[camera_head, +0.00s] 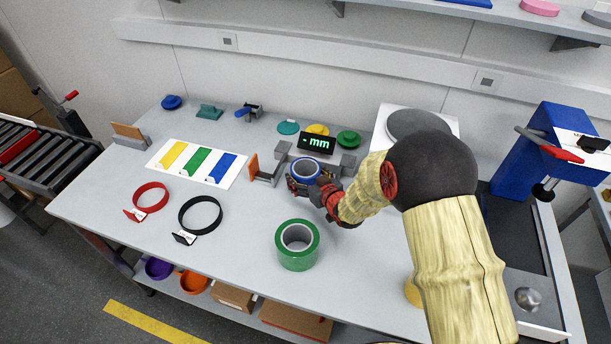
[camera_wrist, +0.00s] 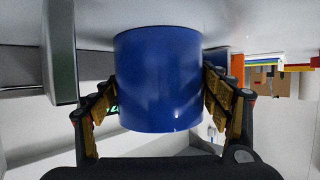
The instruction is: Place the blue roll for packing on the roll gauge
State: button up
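The blue roll (camera_head: 305,169) is a short upright tape roll with a grey core. It stands in front of the roll gauge's dark display (camera_head: 318,143), which reads "- mm" in green, and between its grey side blocks. My gripper (camera_head: 306,184) reaches in from the right, its fingers on either side of the roll. In the wrist view the blue roll (camera_wrist: 160,80) fills the space between the pads of my gripper (camera_wrist: 160,105), which look pressed against it. A grey block (camera_wrist: 60,50) is close beside the left finger. I cannot tell whether the roll's underside touches the gauge.
A green tape roll (camera_head: 298,246) stands in front of my gripper. Red (camera_head: 151,197) and black (camera_head: 200,214) rings lie to the left, near a colour card (camera_head: 197,163). A scale (camera_head: 415,124) and a blue press (camera_head: 549,150) stand right.

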jog(key=o, duration=0.4)
jog(key=shift+r, duration=0.1)
jog(key=shift+r, duration=0.15)
jog(key=p+v, duration=0.3)
jog(key=v, duration=0.9)
jog(key=s+d+r+m+g+h, duration=0.1)
jog(key=s+d+r+m+h, duration=0.15)
jog(key=s+d+r, duration=0.4)
jog(key=s+d+r+m+g+h, duration=0.1)
jog(key=d+r+g+h, duration=0.15)
jog(key=r, duration=0.75)
jog(key=s+r+g, duration=0.1)
jog(key=s+r, duration=0.1)
jog(key=s, duration=0.5)
jog(key=s+r+g, duration=0.1)
jog(key=s+r, duration=0.1)
jog(key=s, duration=0.5)
jog(key=s+r+m+g, duration=0.1)
jog(key=s+r, duration=0.1)
jog(key=s, duration=0.6)
